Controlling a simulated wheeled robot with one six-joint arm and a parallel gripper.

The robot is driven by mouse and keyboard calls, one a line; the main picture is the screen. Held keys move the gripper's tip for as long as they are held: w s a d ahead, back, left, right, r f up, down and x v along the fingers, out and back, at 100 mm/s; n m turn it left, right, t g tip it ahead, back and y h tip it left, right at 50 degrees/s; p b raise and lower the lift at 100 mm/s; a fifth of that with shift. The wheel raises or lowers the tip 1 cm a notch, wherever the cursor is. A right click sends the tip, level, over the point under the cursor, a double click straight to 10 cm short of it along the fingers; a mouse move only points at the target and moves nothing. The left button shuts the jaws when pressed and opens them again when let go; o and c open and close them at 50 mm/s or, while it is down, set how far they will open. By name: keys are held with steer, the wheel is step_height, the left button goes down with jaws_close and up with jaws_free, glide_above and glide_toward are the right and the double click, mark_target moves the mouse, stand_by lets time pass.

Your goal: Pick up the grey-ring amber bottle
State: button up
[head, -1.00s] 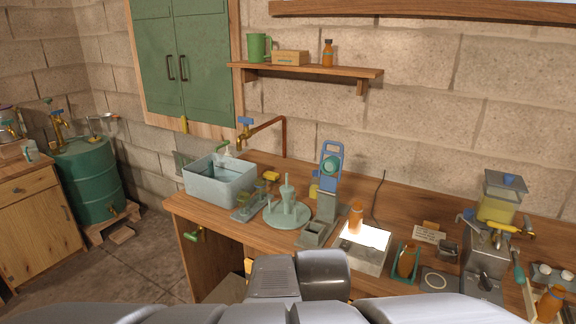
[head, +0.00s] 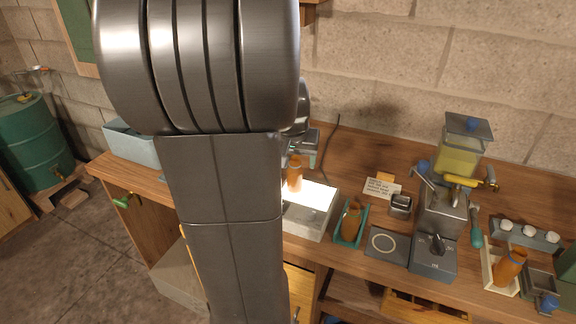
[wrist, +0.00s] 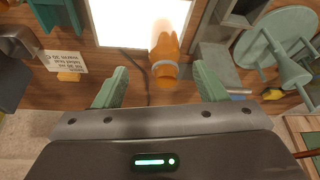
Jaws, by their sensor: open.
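The amber bottle with a grey ring (wrist: 165,68) stands at the edge of a bright light panel (wrist: 115,25) in the wrist view. The grey ring is around its neck. In the head view, an amber bottle (head: 294,176) stands at the back left of the lit panel (head: 312,194), partly beside my arm. My gripper (wrist: 162,75) is open. Its two pale green fingers appear on either side of the bottle's neck end in the wrist view, with gaps on both sides. Whether the fingers are level with the bottle is hard to tell. My arm hides the gripper in the head view.
Another amber bottle (head: 352,220) sits in a teal holder right of the panel, and another (head: 508,266) in a tray at far right. A grey machine (head: 440,215) stands between them. A round green plate (wrist: 275,45) with upright parts is beside the panel.

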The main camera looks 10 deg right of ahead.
mark_target(295, 173)
steer(key=shift+a+p+x, duration=0.2)
steer(key=shift+p+x, duration=0.1)
steer(key=shift+x, duration=3.85)
steer(key=shift+w+r, duration=0.1)
steer(key=c, duration=1.2)
